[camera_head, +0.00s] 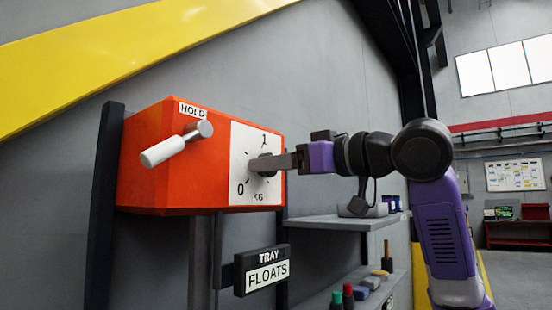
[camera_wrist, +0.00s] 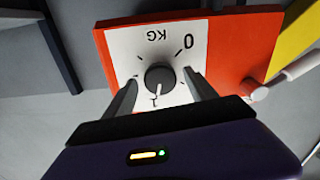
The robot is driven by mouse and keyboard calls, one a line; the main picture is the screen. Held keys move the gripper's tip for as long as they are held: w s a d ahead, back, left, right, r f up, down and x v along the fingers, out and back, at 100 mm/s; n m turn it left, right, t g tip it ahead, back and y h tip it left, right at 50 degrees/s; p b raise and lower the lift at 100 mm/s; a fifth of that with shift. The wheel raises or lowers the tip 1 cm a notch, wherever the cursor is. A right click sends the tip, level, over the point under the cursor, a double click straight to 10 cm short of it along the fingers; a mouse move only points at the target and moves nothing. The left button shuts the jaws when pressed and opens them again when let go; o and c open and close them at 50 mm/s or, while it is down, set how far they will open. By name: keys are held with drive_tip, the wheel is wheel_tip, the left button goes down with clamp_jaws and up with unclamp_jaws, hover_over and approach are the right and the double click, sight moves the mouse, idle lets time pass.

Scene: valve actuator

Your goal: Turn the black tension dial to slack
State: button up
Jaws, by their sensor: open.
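The black dial (camera_wrist: 159,78) is a round knob on a white scale plate (camera_wrist: 120,42) marked 0, 1 and KG. Its white pointer points at or close to the 1 in the wrist view. I see no "tension" or "slack" wording. In the head view the plate (camera_head: 246,135) is on the right of an orange box's front, and my fingers largely hide the dial (camera_head: 268,171). My gripper (camera_wrist: 160,86) is open, with one finger on each side of the dial. Whether they touch it I cannot tell. The gripper (camera_head: 262,163) reaches in from the right in the head view.
The orange box (camera_head: 152,190) has a white-handled lever (camera_head: 165,150) under a HOLD label, left of the dial. A TRAY FLOATS sign (camera_head: 262,270) hangs below. Shelves (camera_head: 335,222) with small items are at lower right, below my arm.

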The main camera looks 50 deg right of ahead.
drive_tip(key=shift+w, duration=0.15)
drive_tip(key=c, duration=1.4)
drive_tip(key=shift+n, duration=0.3)
